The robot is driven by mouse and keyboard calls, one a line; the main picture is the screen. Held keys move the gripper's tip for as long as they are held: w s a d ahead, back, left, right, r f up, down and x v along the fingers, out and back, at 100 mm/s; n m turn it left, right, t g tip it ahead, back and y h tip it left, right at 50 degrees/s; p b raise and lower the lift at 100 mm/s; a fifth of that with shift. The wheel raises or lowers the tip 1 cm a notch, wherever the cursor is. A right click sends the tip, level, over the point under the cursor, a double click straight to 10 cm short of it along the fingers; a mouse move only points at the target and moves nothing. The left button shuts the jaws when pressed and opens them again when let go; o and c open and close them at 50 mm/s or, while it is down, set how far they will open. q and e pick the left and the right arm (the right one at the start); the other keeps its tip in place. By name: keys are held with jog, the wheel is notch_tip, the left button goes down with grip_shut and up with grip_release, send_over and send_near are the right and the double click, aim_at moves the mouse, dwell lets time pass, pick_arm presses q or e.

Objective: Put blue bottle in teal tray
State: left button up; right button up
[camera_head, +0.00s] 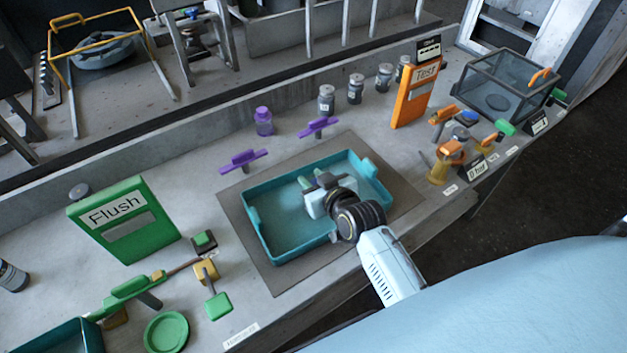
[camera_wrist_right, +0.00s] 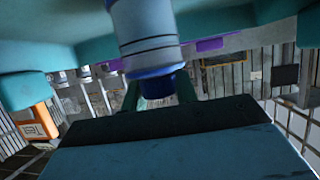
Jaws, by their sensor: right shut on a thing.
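The teal tray (camera_head: 283,247) lies on a dark mat in the middle of the bench. My right gripper (camera_head: 316,184) is inside the tray's outline, low over its floor near the right half. In the right wrist view my right gripper (camera_wrist_right: 158,98) is shut on the blue bottle (camera_wrist_right: 146,28), which shows a pale blue body with darker bands and a dark blue end. The teal tray's surfaces (camera_wrist_right: 45,40) surround the bottle there. I cannot tell whether the bottle touches the tray floor. In the head view the gripper hides the bottle. My left gripper is out of view.
Purple handles (camera_head: 243,161) and a purple bottle (camera_head: 263,121) stand behind the tray. A green Flush panel (camera_head: 125,222) is at left, an orange Test panel (camera_head: 418,94) at right. Several grey jars (camera_head: 326,100) line the back. Another teal tray (camera_head: 62,338) is at lower left.

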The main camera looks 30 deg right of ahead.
jog(key=o, duration=1.1)
jog(key=shift+f, duration=0.1)
jog(key=shift+r, duration=0.25)
jog(key=p+v, duration=0.1)
jog(key=v, duration=1.1)
jog(key=shift+f+p, duration=0.15)
jog(key=shift+p, duration=0.15)
